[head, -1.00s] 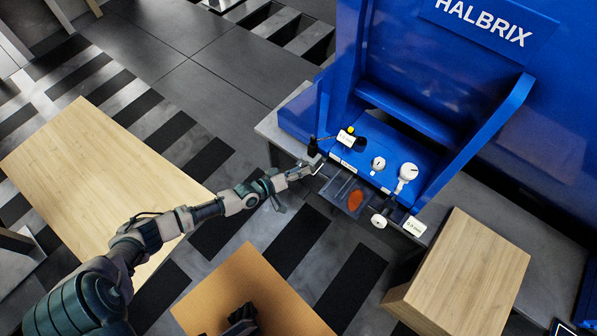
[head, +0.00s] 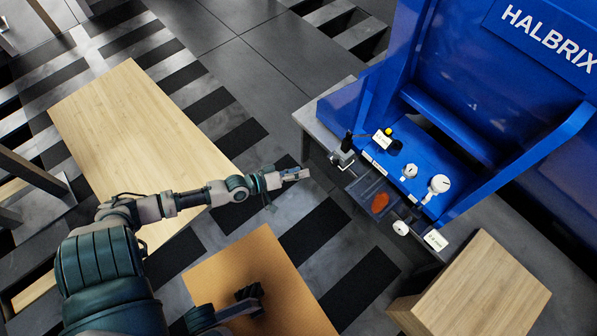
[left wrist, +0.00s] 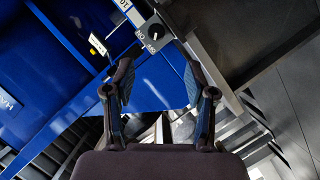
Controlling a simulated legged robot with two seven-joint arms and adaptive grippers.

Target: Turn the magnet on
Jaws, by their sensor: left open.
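In the head view the magnet base (head: 342,158), a small grey block with a dark post, stands at the left front corner of the blue machine. My left gripper (head: 303,173) is open and empty, to the left of the block with a gap between them. In the left wrist view its two fingers (left wrist: 160,105) are spread, with nothing held between them. Beyond them is a round black knob (left wrist: 155,33) with a white mark, on a grey face with small lettering. My right gripper (head: 250,292) seems to be the dark shape low in the head view; its fingers cannot be made out.
The blue machine (head: 440,150) carries white dials (head: 439,184), and an orange-red patch (head: 379,203) lies on a dark plate in front. A wooden block (head: 485,290) stands at right. Wooden tops lie at left (head: 130,130) and bottom (head: 275,265). Striped floor lies between.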

